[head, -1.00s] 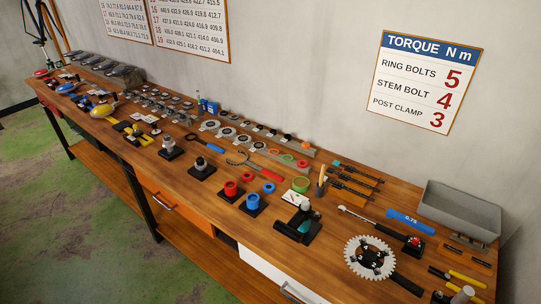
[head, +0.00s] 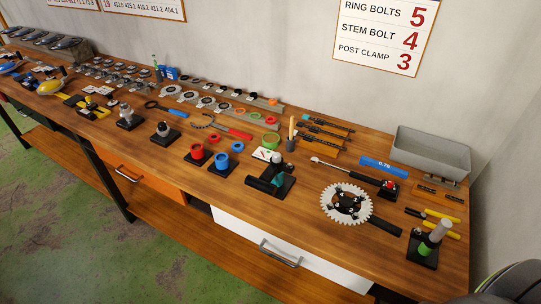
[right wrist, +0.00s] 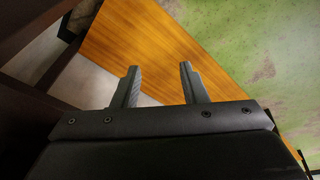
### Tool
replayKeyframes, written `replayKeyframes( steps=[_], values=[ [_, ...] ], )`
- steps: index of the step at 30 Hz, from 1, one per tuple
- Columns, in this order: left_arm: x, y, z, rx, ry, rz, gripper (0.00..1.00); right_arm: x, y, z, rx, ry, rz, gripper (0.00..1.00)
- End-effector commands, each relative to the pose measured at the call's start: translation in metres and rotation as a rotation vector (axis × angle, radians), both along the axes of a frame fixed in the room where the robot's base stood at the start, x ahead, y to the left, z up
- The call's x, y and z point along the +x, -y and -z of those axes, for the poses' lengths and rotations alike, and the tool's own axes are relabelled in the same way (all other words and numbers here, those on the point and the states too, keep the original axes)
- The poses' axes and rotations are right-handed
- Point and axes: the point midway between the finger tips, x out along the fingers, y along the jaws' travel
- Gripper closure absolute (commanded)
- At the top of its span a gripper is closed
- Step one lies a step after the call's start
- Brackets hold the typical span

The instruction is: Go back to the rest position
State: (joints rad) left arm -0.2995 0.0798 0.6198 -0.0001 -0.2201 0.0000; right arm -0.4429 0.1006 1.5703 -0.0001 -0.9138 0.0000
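My right gripper (right wrist: 158,85) shows in the right wrist view with its two fingers apart and nothing between them. Behind it in that view lie an orange-brown wooden surface (right wrist: 150,40) and the green floor (right wrist: 265,60). My left gripper is not in the head view, and neither is my right gripper. A dark rounded shape at the lower right corner of the head view may be part of my own body. The long wooden workbench (head: 290,220) runs across the head view with tools on it.
A chainring (head: 346,203) lies on the bench near a torque wrench (head: 340,170), a grey bin (head: 432,151) and a green-banded post stand (head: 428,243). Red (head: 197,152) and blue (head: 221,160) cups stand mid-bench. A white drawer (head: 290,255) faces front. Green floor (head: 150,260) is clear at lower left.

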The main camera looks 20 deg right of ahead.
Motion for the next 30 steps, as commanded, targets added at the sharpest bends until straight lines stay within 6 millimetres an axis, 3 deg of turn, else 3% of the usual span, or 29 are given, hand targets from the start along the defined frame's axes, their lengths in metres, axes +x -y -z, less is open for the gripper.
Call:
replayKeyframes(
  steps=[1, 6, 15, 22, 30],
  values=[
    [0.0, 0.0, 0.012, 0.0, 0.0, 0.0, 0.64, -0.008, 0.0, 0.031, 0.004, -0.015, 0.001, 0.61],
    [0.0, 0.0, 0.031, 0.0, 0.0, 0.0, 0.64, -0.038, -0.002, 0.102, 0.012, -0.044, 0.001, 0.61],
    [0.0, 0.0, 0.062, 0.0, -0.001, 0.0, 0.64, -0.107, -0.009, 0.201, 0.027, -0.091, 0.0, 0.61],
    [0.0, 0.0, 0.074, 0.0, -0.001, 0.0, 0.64, -0.145, -0.013, 0.233, 0.034, -0.112, -0.002, 0.61],
    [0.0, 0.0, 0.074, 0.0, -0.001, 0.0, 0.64, -0.152, -0.014, 0.236, 0.035, -0.113, -0.002, 0.61]
  ],
)
